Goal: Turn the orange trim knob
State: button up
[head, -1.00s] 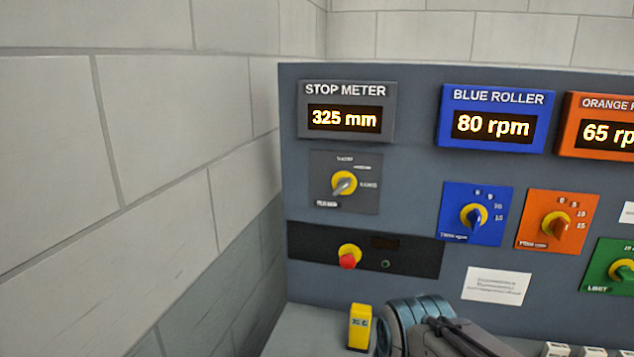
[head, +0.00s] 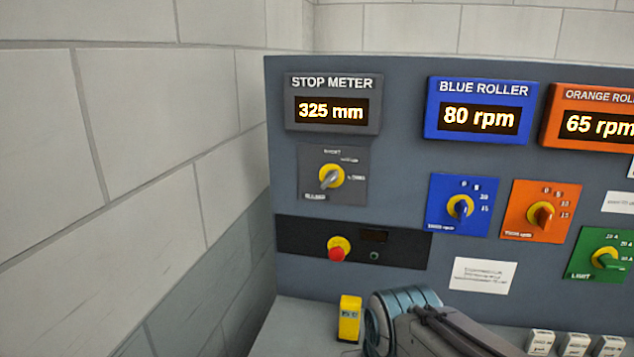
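The orange trim knob (head: 543,215) sits on a yellow ring in the middle of an orange plate (head: 519,228) on the grey panel, right of centre in the head view. Its scale marks are above and to the right of it. The orange roller display (head: 598,124) above it reads 65 rpm and is cut off by the right edge. Part of my arm shows at the bottom centre, below the panel's plates. My gripper's fingers are not visible in the head view.
The blue knob (head: 460,207) is just left of the orange plate, and the green knob (head: 607,259) is below right. A red button (head: 336,253) is on a black strip. A yellow block (head: 349,319) stands on the ledge beside my arm. A wall borders the panel's left.

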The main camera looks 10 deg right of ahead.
aim_at(544, 215)
jog(key=z, duration=1.55)
jog(key=k, duration=0.5)
jog(key=z, duration=0.5)
jog(key=i, duration=0.5)
jog(key=u, duration=0.15)
